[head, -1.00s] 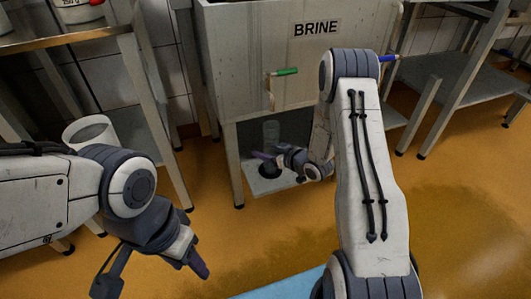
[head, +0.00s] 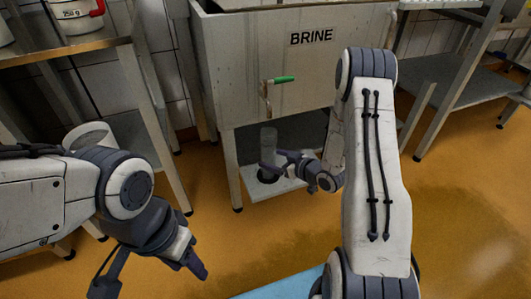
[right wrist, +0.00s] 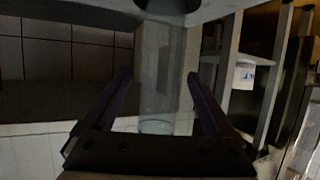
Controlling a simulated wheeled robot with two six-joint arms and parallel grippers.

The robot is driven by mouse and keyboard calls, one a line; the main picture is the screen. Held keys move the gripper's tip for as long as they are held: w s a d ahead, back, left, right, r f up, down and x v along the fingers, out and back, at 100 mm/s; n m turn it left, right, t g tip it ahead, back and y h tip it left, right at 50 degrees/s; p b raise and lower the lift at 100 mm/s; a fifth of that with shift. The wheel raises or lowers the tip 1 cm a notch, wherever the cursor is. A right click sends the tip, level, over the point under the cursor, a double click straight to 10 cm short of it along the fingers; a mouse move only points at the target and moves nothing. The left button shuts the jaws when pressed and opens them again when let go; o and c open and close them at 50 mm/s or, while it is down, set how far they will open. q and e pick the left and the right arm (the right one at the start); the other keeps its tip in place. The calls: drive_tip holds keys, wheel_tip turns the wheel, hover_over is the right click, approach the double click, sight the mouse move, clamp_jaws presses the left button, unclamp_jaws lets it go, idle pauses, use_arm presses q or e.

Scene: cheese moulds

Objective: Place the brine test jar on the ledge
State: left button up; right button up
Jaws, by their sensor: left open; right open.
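The brine test jar (head: 268,143) is a clear grey cylinder standing upright on the pale ledge (head: 290,182) under the brine tank. A dark round patch lies at its foot. My right gripper (head: 282,160) is open at the jar's right and front side, low over the ledge. In the right wrist view the jar (right wrist: 160,75) shows between the spread fingers (right wrist: 160,103), with clear gaps on both sides; I cannot tell how far in front of them it is. My left gripper (head: 197,268) is open and empty over the floor at the lower left.
The brine tank (head: 230,65) overhangs the ledge, with a green-handled tap (head: 283,79) above the jar. A steel table (head: 65,45) stands at left with a white bucket (head: 88,137) beneath it. Shelving (head: 450,90) stands at right.

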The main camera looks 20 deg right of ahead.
drive_tip(key=p+v, duration=0.1)
drive_tip(key=v, duration=0.5)
drive_tip(key=shift+s+p, duration=0.2)
drive_tip(key=shift+p, duration=0.15)
drive_tip(key=shift+w+d, duration=0.1)
drive_tip(key=s+a+r+n+g+h+p, duration=0.1)
drive_tip(key=s+a+r+g+h+p, duration=0.15)
drive_tip(key=s+a+r+g, duration=0.7)
drive_tip(key=s+a+r+n+g+h+p, duration=0.25)
drive_tip(key=s+a+r, duration=1)
drive_tip(key=s, duration=0.65)
wheel_tip(320, 180, up, 38)
drive_tip(key=m+p, duration=0.1)
drive_tip(key=p, duration=3.7)
drive_tip(key=shift+w+d+y, duration=0.3)
drive_tip(key=shift+w+d, duration=0.05)
drive_tip(key=shift+w, duration=0.05)
